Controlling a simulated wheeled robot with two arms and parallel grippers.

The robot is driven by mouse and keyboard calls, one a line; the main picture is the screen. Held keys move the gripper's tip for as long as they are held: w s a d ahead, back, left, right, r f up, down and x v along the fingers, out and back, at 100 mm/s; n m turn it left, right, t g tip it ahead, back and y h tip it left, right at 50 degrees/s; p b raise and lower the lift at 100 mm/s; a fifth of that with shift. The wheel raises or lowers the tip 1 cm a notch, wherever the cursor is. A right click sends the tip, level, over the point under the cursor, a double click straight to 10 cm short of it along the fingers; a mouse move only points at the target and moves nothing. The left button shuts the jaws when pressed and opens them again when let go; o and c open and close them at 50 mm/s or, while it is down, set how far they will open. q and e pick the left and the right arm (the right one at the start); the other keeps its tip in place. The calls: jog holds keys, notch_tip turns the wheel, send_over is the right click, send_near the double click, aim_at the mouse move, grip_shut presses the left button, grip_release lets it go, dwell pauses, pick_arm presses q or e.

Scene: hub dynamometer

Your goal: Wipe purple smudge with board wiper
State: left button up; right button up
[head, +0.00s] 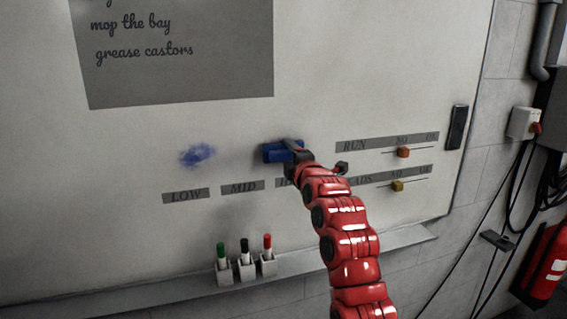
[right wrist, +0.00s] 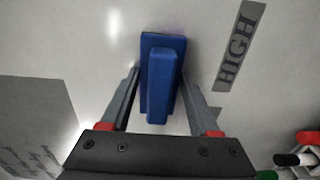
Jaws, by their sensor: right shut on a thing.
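The purple smudge (head: 198,155) shows blue-violet on the whiteboard (head: 330,90), above the LOW and MID labels. The board wiper (head: 275,153) is a blue block with a narrower blue grip, right of the smudge in the head view. My right gripper (head: 294,152) is shut on the wiper's grip. In the right wrist view the wiper (right wrist: 161,75) sits between the two fingers, its wide part toward the board. I cannot tell whether it touches the board. My left gripper is not in view.
Green, black and red markers (head: 245,258) stand in holders at the board's tray (head: 130,300). Red and yellow sliders (head: 403,152) and a dark handle (head: 457,127) are at the right. A grey note panel (head: 175,55) is above. The board between wiper and smudge is clear.

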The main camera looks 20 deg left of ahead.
jog(key=shift+w+d+f+b, duration=0.15)
jog(key=shift+w+d+b, duration=0.55)
jog(key=shift+d+b, duration=0.4)
jog(key=shift+w+d+b, duration=0.3)
jog(key=shift+w+b, duration=0.05)
jog(key=shift+b, duration=0.05)
